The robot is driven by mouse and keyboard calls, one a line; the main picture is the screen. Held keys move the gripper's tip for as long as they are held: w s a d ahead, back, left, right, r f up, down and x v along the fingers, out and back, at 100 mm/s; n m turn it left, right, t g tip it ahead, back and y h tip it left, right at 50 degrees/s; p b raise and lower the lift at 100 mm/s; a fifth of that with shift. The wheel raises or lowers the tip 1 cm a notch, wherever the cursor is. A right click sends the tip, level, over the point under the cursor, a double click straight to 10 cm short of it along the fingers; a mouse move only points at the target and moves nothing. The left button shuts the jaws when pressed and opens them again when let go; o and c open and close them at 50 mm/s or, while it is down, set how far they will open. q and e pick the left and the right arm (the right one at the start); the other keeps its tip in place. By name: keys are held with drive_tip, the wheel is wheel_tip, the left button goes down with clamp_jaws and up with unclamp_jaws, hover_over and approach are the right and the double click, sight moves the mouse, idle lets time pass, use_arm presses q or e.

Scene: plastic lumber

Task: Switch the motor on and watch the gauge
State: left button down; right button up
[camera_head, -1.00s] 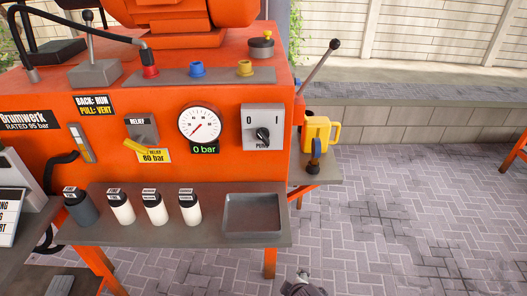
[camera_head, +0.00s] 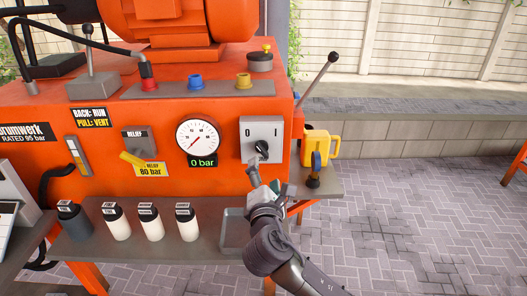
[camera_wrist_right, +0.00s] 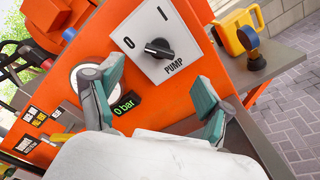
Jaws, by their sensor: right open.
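The pump switch, a grey plate (camera_head: 261,130) with 0 and I marks, is on the orange machine's front. Its black knob (camera_wrist_right: 159,48) shows clearly in the right wrist view, with "PUMP" printed below. The round white gauge (camera_head: 197,137) is left of the switch; its needle points to the lower left and its display (camera_head: 203,162) reads 0 bar. My right gripper (camera_head: 262,178) is just in front of and below the knob, partly hiding the plate's lower part. In the right wrist view its teal-padded fingers (camera_wrist_right: 163,98) are spread and empty. My left gripper is not in view.
Several bottles (camera_head: 116,222) stand on the grey shelf left of my right arm, beside a shallow tray (camera_head: 232,229). A yellow jug (camera_head: 318,147) stands on the side ledge at right. A long lever (camera_head: 318,78) rises at the machine's right end.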

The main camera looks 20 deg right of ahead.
sight(263, 152)
drive_tip(key=x, duration=1)
drive_tip(key=shift+w+f+p, duration=0.1)
drive_tip(key=shift+f+p, duration=0.05)
drive_tip(key=shift+p, duration=0.25)
drive_tip(key=c, duration=1.2)
drive_tip(key=shift+o, duration=0.2)
